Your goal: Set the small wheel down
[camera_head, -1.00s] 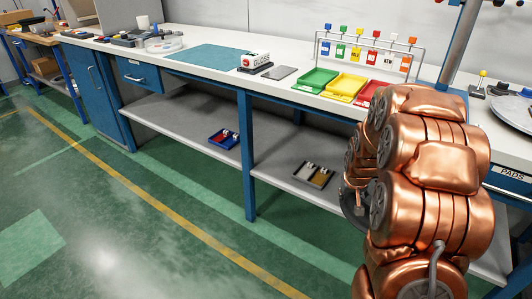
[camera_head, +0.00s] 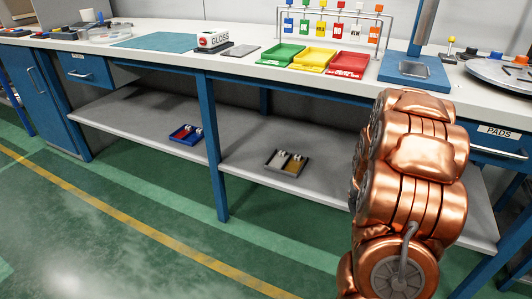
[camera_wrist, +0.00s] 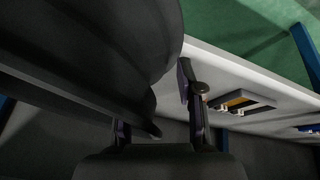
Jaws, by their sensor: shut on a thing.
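My gripper (camera_wrist: 160,125) shows in the wrist view, its two dark fingers apart with a dark thing between them. That thing, which I take for the small wheel (camera_wrist: 105,45), is a large, dark, rounded body with a stepped edge filling the upper left. It hides much of the left finger, and its full shape cannot be seen. The right finger's tip stands in front of the pale shelf edge. In the head view the gripper and wheel are hidden behind my copper arm.
The lower shelf (camera_head: 245,150) holds a tray with pale and yellow parts (camera_head: 285,162) and a blue tray (camera_head: 187,134). The benchtop carries green (camera_head: 280,55), yellow (camera_head: 313,59) and red bins (camera_head: 347,65), a GLOSS block (camera_head: 213,40) and a round grey plate (camera_head: 500,72).

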